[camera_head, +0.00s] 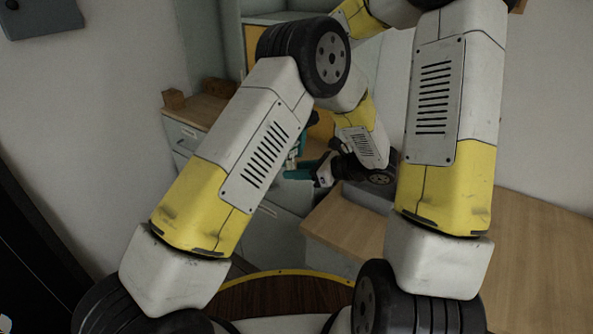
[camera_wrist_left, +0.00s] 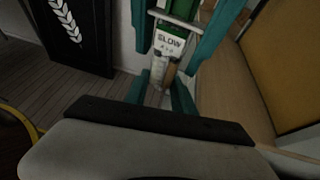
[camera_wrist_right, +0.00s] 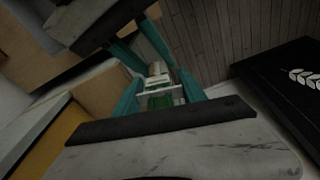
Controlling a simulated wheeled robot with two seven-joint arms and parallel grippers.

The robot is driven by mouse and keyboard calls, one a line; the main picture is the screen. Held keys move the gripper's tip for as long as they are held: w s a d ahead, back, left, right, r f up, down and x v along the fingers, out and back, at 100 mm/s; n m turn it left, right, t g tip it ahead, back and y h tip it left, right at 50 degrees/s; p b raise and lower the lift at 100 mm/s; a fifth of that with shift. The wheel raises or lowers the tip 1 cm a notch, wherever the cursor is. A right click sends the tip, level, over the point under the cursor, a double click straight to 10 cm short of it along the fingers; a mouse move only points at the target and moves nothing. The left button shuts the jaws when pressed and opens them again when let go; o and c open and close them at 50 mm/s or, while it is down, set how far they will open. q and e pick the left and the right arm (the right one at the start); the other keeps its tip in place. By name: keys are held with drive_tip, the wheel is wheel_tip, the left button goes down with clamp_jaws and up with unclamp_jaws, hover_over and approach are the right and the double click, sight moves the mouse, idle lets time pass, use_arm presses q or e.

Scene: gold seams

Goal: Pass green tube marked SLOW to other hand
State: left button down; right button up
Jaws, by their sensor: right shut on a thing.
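The green tube marked SLOW (camera_wrist_left: 170,43) shows its white label, green upper part and pale lower end in the left wrist view. It also shows between teal fingers in the right wrist view (camera_wrist_right: 158,86). My right gripper (camera_wrist_right: 157,94) is shut on it. My left gripper (camera_wrist_left: 161,88) has its fingers apart on either side of the tube's lower end; whether they touch it is unclear. In the head view the teal fingers (camera_head: 300,173) are small and partly behind my left arm, and the tube cannot be made out.
A wooden-topped counter (camera_head: 350,225) stands below the grippers, and a wide wooden surface (camera_head: 545,250) lies at the right. Small brown blocks (camera_head: 173,98) sit on a cabinet at the left. A black panel with a white leaf mark (camera_wrist_left: 75,35) stands near the grippers.

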drive_tip(key=o, duration=1.4)
drive_tip(key=shift+s+a, duration=0.1)
drive_tip(key=shift+o, duration=0.2)
